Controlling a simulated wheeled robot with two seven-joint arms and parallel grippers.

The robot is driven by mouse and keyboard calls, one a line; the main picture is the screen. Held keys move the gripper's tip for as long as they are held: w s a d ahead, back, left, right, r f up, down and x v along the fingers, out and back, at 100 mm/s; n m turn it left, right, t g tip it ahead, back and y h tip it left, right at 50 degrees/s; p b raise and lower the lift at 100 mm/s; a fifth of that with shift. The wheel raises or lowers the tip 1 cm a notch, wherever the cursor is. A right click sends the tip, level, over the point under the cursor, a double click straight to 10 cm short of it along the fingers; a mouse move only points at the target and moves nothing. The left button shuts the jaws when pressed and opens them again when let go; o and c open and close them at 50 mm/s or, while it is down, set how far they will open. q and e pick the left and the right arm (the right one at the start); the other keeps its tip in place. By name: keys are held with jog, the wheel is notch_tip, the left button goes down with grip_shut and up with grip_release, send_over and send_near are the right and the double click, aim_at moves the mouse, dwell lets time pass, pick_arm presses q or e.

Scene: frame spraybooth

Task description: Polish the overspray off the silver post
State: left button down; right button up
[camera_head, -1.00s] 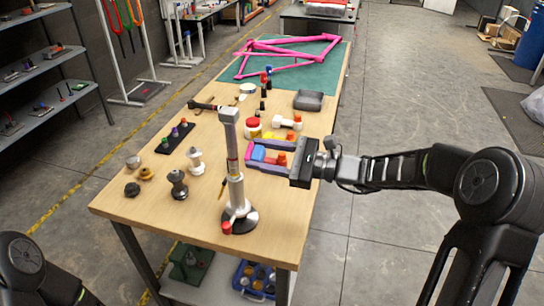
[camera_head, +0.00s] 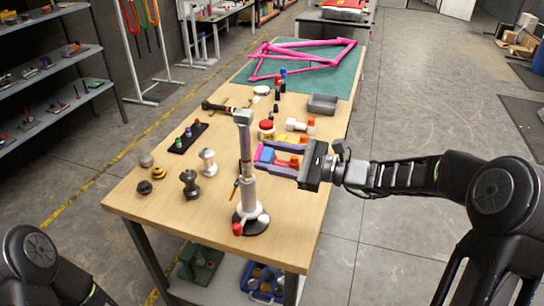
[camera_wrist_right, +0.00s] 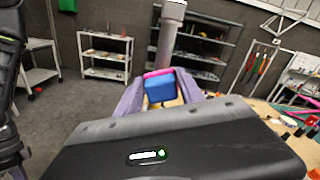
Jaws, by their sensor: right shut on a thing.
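The silver post (camera_head: 245,140) stands upright on a round black base on the wooden table. A reddish-pink patch (camera_head: 246,167) shows partway up it. My right gripper (camera_head: 272,158) has purple fingers and is shut on a blue and pink block (camera_head: 265,155). The block's pink side faces the post and is very close to it; I cannot tell whether they touch. In the right wrist view, the block (camera_wrist_right: 160,87) sits between the fingers, with the post (camera_wrist_right: 167,43) rising behind it. My left gripper is out of view; only part of that arm shows.
The table (camera_head: 215,220) holds a pink bike frame (camera_head: 300,60) on a green mat, a grey tray (camera_head: 322,104), and bottles and jars behind my gripper. Two spindle-like parts (camera_head: 190,183) and small knobs stand left of the post. The floor at right is open.

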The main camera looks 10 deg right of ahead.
jog(key=shift+x, duration=0.8)
jog(key=shift+d+f+b, duration=0.1)
jog(key=shift+f+b, duration=1.65)
jog(key=shift+f, duration=0.1)
